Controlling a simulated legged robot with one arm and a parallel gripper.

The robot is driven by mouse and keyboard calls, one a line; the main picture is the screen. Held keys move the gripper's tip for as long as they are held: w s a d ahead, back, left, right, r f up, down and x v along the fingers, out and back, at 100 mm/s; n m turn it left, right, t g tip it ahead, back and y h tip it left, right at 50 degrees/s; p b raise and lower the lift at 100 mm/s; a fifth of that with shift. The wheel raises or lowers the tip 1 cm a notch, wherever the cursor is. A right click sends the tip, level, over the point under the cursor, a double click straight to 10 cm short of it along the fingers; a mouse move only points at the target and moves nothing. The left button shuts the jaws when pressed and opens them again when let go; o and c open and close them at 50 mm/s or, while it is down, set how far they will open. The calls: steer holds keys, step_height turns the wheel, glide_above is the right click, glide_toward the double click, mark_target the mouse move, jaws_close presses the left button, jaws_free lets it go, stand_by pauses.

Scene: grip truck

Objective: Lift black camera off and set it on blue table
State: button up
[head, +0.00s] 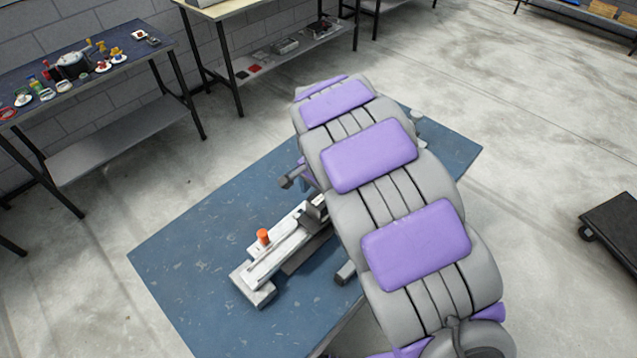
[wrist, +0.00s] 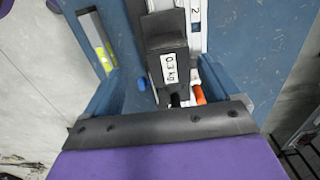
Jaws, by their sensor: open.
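A dark box with a white "0.3 kg" label (wrist: 168,62), apparently the black camera, sits on a white rail in the wrist view. In the head view its dark shape (head: 316,207) shows on the white rail device (head: 268,262), partly hidden by my arm. The device stands on the blue table (head: 205,235). An orange knob (head: 263,237) stands on it. My gripper (wrist: 160,122) shows as a dark bar across the lower wrist view, just below the box. It is open and holds nothing that I can see.
A dark level-like bar with a yellow-green vial (wrist: 97,42) lies left of the rail. The left part of the blue table is bare. A workbench with small items (head: 75,65) stands at upper left, and a dark cart (head: 612,225) at right.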

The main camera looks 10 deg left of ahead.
mark_target(313, 204)
steer(key=a+f, duration=0.1)
steer(key=f, duration=0.3)
steer(key=a+f+b, duration=0.1)
steer(key=f, duration=0.1)
steer(key=shift+s+a+f, duration=0.1)
steer(key=shift+a+f, duration=0.2)
steer(key=shift+f, duration=0.1)
steer(key=shift+d+f, duration=0.45)
steer(key=shift+f, duration=0.2)
steer(key=shift+d+f+b, duration=0.2)
steer(key=shift+d+b, duration=0.1)
steer(key=shift+d, duration=0.35)
steer(key=shift+a, duration=0.4)
steer(key=shift+a+f, duration=0.15)
steer(key=shift+a, duration=0.35)
steer(key=shift+c, duration=2.2)
steer(key=shift+d, duration=0.6)
steer(key=c, duration=0.5)
steer(key=shift+c, duration=1.3)
steer(key=o, duration=0.7)
steer(key=shift+a, duration=0.2)
steer(key=shift+c, duration=0.2)
steer(key=shift+a, duration=0.1)
steer(key=c, duration=0.4)
steer(key=shift+r+p, duration=0.65)
steer(key=shift+r, duration=0.7)
